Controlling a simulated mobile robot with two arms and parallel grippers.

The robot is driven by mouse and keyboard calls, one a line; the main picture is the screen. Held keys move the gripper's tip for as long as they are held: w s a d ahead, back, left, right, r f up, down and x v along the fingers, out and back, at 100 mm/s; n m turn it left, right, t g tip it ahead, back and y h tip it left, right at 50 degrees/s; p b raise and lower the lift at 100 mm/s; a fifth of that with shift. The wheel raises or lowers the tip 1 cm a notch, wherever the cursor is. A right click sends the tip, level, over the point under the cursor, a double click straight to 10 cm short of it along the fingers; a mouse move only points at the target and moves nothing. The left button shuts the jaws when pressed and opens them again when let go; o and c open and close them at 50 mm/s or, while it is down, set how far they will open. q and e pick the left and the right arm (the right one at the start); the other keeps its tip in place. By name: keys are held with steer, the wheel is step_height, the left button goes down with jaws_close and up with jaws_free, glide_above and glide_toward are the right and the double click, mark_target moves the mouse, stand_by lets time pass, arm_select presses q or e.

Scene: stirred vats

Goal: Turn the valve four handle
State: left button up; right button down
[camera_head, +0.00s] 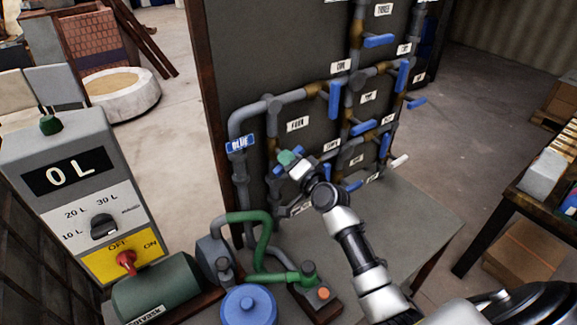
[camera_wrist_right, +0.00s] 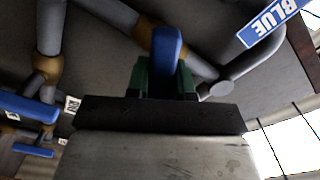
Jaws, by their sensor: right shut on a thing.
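A label that seems to read FOUR (camera_head: 297,124) sits on the dark pipe panel, right of the left-hand upright pipe. My right gripper (camera_head: 288,158) is just below it, with its green fingertips against the pipework. In the right wrist view, the green fingers (camera_wrist_right: 166,80) are shut on a blue valve handle (camera_wrist_right: 168,48), which points toward the camera. My left gripper is not in view.
Other blue handles (camera_head: 334,100) stick out from pipes to the right. A BLUE sign (camera_head: 240,144) is on the left pipe. A control box (camera_head: 78,190) reading 0 L, a green pump (camera_head: 160,290) and a blue-lidded container (camera_head: 248,305) stand at the front left.

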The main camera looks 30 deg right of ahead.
steer(key=n+b, duration=0.1)
steer(key=n, duration=0.2)
steer(key=shift+f, duration=0.15)
steer(key=n, duration=0.2)
steer(key=shift+n, duration=0.3)
steer(key=n, duration=0.6)
steer(key=shift+b, duration=0.3)
steer(key=shift+n, duration=0.3)
steer(key=c, duration=1)
jaws_free()
